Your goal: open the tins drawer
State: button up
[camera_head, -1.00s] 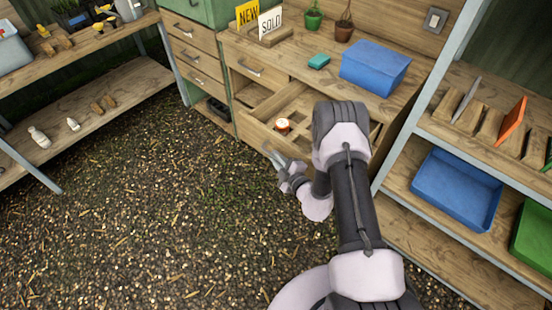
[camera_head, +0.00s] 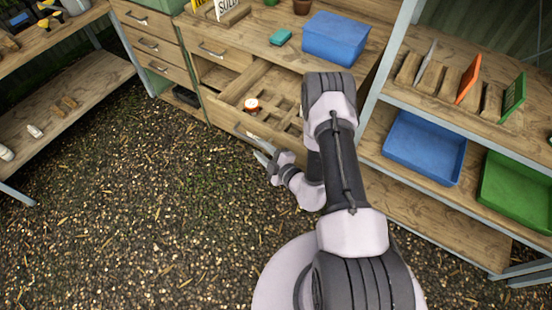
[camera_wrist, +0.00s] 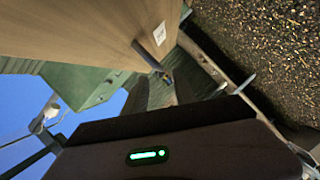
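The drawer (camera_head: 222,112) under the bench stands pulled out, showing a compartmented inside with one round orange-and-white tin (camera_head: 251,104) at its left. Its wooden front fills the upper part of the wrist view (camera_wrist: 95,25), with a small white label (camera_wrist: 160,35) too small to read and a bar handle (camera_wrist: 150,50). My gripper (camera_head: 262,157) is just outside the drawer front, close to the handle. Its fingers look apart, with nothing seen held between them. In the wrist view the fingers (camera_wrist: 160,92) point toward the handle; exact contact is hard to tell.
A blue bin (camera_head: 335,38) and a teal block (camera_head: 281,37) sit on the bench top. Shut drawers (camera_head: 155,45) are at the left. A shelf on the right holds a blue tray (camera_head: 425,148) and a green tray (camera_head: 518,190). The gravel floor in front is clear.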

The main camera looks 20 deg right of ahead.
jog(key=p+v, duration=0.1)
jog(key=v, duration=0.8)
jog(key=shift+s, duration=0.4)
jog(key=shift+d+r, duration=0.1)
